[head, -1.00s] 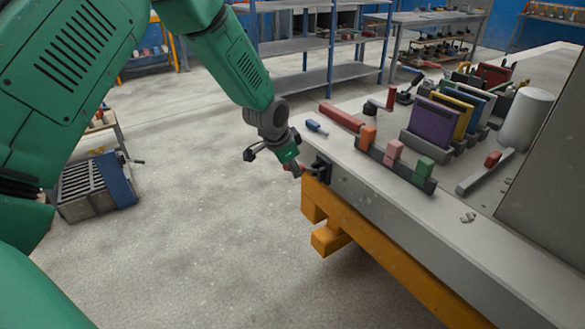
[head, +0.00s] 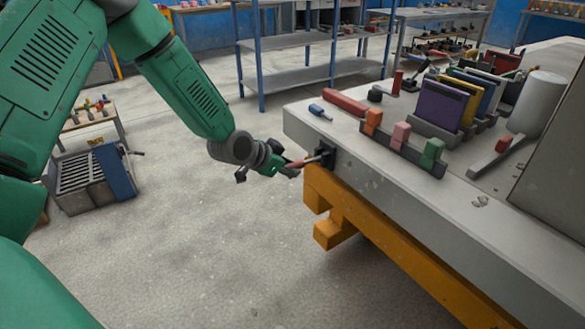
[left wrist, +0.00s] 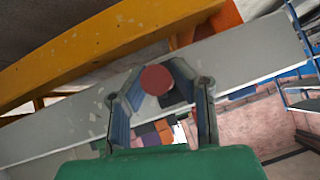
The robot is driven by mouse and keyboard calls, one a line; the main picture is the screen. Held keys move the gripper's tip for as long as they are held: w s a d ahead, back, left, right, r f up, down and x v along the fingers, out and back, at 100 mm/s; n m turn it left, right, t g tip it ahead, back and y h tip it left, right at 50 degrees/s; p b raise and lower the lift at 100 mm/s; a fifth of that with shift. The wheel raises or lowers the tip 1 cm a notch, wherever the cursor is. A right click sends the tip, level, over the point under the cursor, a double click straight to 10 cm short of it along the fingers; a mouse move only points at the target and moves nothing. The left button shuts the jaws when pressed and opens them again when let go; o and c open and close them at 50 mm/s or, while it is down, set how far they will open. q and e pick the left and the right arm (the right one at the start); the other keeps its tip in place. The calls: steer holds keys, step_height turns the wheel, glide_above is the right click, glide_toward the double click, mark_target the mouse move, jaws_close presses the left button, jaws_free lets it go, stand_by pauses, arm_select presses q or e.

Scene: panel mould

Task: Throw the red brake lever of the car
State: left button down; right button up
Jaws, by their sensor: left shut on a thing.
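The red brake lever (head: 296,164) sticks out to the left from a dark bracket (head: 326,154) on the end face of the grey car deck (head: 400,192). My left gripper (head: 284,166) is shut on the lever's red end. In the left wrist view the red round end of the lever (left wrist: 157,80) sits between the two fingers of my left gripper (left wrist: 160,88). The lever's shaft behind its end is hidden there. My right gripper is in neither view.
Orange, pink and green blocks stand in a dark rack (head: 400,150) on the deck, with coloured panels (head: 440,105) behind. A yellow beam (head: 390,235) runs below the deck. A grey and blue crate (head: 90,175) stands at left. The floor between is clear.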

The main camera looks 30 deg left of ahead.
arm_select(q)
step_height(320, 180, down, 7)
steer(key=t+h+b, duration=0.2)
steer(key=t+b, duration=0.4)
steer(key=b, duration=0.5)
steer(key=shift+w+d+n, duration=0.2)
steer(key=shift+w+n, duration=0.1)
steer(key=shift+w, duration=0.15)
steer(key=shift+f, duration=0.1)
steer(key=c, duration=1.4)
jaws_free()
steer(key=shift+o, duration=0.2)
steer(key=shift+w+a, duration=0.1)
steer(key=shift+w, duration=0.05)
steer(key=shift+r, duration=0.2)
